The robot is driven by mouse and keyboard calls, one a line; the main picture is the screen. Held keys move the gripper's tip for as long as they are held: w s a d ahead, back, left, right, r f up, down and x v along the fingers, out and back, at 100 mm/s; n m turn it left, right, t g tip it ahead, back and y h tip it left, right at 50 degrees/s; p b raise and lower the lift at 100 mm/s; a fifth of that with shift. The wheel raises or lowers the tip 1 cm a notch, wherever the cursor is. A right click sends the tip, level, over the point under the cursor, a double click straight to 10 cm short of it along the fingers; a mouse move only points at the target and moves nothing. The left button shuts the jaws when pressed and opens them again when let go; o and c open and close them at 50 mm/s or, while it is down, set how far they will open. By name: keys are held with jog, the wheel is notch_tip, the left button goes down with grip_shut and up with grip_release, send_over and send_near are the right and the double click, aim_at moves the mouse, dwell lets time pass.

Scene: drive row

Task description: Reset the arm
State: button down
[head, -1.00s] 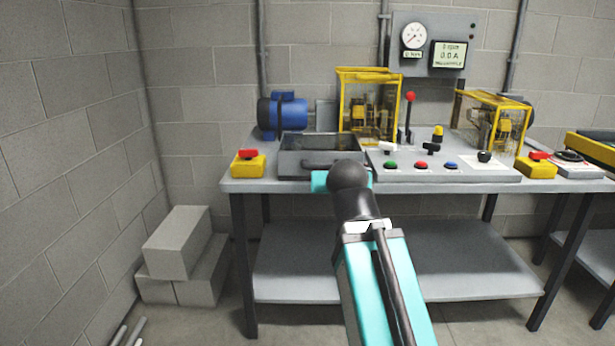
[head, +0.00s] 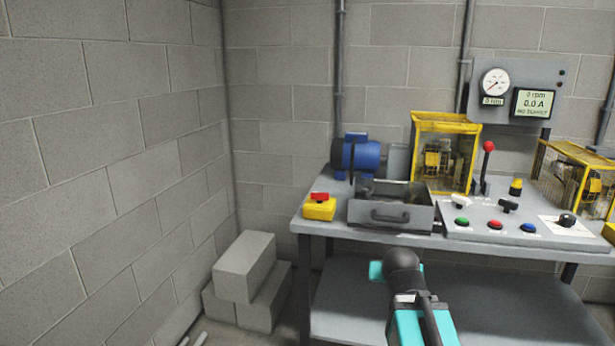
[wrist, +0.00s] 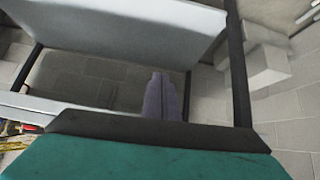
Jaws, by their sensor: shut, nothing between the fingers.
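My gripper (wrist: 160,80) shows in the wrist view as two grey-purple fingers pressed together, with nothing between them. It is over open space beside a pale grey slab (wrist: 125,28) on dark legs. In the head view my teal and black arm reaches up from the lower middle, in front of the workbench (head: 372,234). Its black joint is below the bench's front edge in the picture. The gripper itself is hidden there behind the arm.
The bench holds a grey drawer box (head: 392,212), a blue motor (head: 357,155), a yellow box with a red button (head: 319,207), yellow cages (head: 446,150) and a control panel (head: 520,232). Grey blocks (head: 245,268) are stacked left of it, near the wall.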

jog(key=s+a+f+g+p, duration=0.1)
jog(key=s+f+g+p, duration=0.15)
jog(key=s+f, duration=0.4)
jog(key=s+a+f+g+p, duration=0.1)
jog(key=s+f+g+p, duration=0.2)
jog(key=f, duration=0.6)
jog(key=s+a+f+g+p, duration=0.1)
jog(key=s+f+p, duration=0.3)
jog(key=f, duration=0.3)
jog(key=s+a+f+g+p, duration=0.1)
jog(key=s+f, duration=0.3)
jog(key=s, duration=0.5)
jog(key=s+a+f+n+g+y+p, duration=0.1)
jog(key=s+f+g+p, duration=0.2)
jog(key=s, duration=0.7)
jog(key=s+a+f+n+g+y+p, duration=0.1)
jog(key=s+f+g+p, duration=0.1)
jog(key=s+f, duration=0.4)
jog(key=s+g, duration=0.1)
jog(key=s, duration=0.2)
jog(key=shift+s+a, duration=0.3)
jog(key=shift+s, duration=0.1)
